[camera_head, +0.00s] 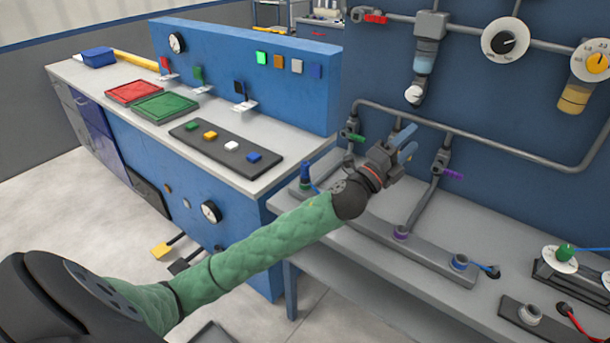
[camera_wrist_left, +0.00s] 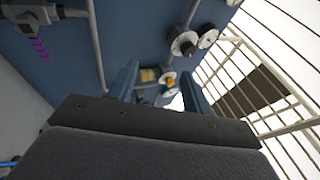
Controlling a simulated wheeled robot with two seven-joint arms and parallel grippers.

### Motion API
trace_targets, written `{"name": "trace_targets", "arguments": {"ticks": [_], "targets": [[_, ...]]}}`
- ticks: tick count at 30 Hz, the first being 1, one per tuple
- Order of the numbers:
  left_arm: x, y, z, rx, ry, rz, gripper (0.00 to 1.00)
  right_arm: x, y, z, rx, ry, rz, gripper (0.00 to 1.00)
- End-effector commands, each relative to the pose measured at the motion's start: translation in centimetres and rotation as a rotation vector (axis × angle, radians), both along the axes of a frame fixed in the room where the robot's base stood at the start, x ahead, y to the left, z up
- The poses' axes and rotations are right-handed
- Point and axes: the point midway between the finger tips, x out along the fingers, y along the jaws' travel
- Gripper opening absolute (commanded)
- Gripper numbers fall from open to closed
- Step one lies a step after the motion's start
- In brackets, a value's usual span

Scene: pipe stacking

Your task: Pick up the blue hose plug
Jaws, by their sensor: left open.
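My left gripper (camera_head: 407,143) reaches over the grey bench with its two blue fingers apart and nothing between them. In the left wrist view its fingers (camera_wrist_left: 159,72) frame the wall equipment behind. A small upright blue plug-like piece (camera_head: 305,172) with a blue hose stands at the bench's left end, left of and below the gripper. A blue-ringed socket (camera_head: 460,262) sits on the grey rail, with a short blue hose running to a dark end (camera_head: 493,272) at its right. I cannot tell for certain which piece is the blue hose plug. My right gripper is out of view.
Grey pipes and valves, including a purple-handled valve (camera_head: 446,173), stand just right of my gripper. A green plug (camera_head: 564,252) and a red hose (camera_head: 580,322) are at the bench's right. A blue console (camera_head: 245,70) stands left. The front bench strip is clear.

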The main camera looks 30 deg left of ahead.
Motion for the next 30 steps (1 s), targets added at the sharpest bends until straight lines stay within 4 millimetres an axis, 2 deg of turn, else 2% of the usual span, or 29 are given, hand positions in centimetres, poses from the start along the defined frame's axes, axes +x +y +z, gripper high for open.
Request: {"name": "trace_targets", "arguments": {"ticks": [3,8,13,17,20,23,26,30], "targets": [[-0.2,-1.9,1.8,0.222,-0.176,-0.075,0.49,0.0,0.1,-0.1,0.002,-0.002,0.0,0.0],[-1.0,-4.2,2.1,0.532,-0.392,-0.183,0.49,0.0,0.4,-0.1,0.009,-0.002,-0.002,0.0],[-1.7,-5.4,0.3,0.872,-0.589,-0.307,0.49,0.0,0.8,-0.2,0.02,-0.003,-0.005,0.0],[-1.8,-5.0,-2.1,1.137,-0.715,-0.416,0.49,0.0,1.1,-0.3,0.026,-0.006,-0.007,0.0],[-1.6,-3.7,-4.4,1.34,-0.79,-0.512,0.49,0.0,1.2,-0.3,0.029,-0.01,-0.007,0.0],[-1.2,-1.4,-6.7,1.542,-0.846,-0.616,0.49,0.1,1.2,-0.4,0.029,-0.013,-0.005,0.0],[-0.7,1.8,-8.8,1.737,-0.877,-0.736,0.49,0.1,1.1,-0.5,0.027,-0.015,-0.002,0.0],[0.1,7.8,-10.9,1.994,-0.876,-0.928,0.49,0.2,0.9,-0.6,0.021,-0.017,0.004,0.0]]}}
